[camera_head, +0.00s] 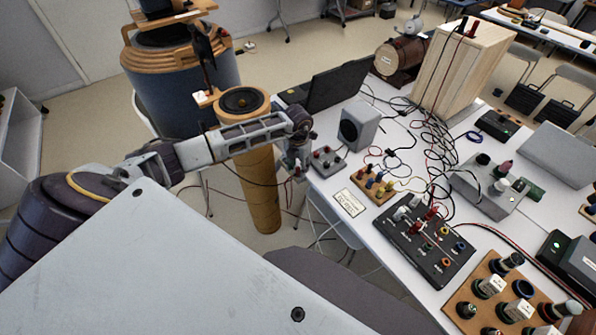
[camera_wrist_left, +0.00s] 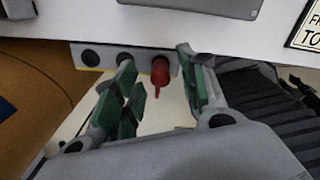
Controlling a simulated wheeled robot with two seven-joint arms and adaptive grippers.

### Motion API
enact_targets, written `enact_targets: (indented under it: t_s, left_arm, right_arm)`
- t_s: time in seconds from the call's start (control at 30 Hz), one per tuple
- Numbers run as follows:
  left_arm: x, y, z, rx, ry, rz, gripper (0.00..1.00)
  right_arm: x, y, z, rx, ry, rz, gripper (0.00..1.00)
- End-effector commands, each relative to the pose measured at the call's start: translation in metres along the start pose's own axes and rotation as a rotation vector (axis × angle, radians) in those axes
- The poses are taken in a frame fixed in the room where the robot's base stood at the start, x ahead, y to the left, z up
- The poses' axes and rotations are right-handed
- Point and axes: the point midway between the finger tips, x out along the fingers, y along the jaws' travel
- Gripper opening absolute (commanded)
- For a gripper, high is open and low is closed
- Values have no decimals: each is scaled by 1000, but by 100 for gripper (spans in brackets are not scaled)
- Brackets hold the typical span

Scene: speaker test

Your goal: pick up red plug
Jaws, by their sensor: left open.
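A red plug (camera_wrist_left: 160,72) shows in the left wrist view, at the right end of a grey strip (camera_wrist_left: 107,57) with dark round sockets by the table's edge. A thin red tip points down from it. My left gripper (camera_wrist_left: 156,62) is open, with its green-padded fingers on either side of the plug in the picture. I cannot tell whether they touch it. In the head view my left gripper (camera_head: 294,163) is at the table's left edge, beside a small grey box with knobs (camera_head: 326,161). My right gripper is out of view.
A grey speaker (camera_head: 359,126) and a laptop (camera_head: 338,86) stand behind the gripper on the white table. Tangled cables (camera_head: 425,135) run across it. A black socket board (camera_head: 430,240) with red plugs lies to the right. A tan cylinder (camera_head: 257,185) stands left of the table.

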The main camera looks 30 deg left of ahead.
Motion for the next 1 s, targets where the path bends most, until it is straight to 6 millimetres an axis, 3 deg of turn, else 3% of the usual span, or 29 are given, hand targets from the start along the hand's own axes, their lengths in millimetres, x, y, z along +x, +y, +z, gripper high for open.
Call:
enact_targets:
  t_s: [0.2, 0.63, 0.93, 1.0]
  left_arm:
    - [11, -1, 0, 1, 1, -1, 42]
    - [11, 0, 0, 0, 0, 0, 41]
    - [11, 0, 0, 0, 0, 0, 2]
    - [11, 0, 0, 0, 0, 0, 0]
  right_arm:
    - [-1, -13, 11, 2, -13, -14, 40]
    - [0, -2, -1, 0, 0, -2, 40]
    - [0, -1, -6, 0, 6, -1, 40]
    - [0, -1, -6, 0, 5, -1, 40]
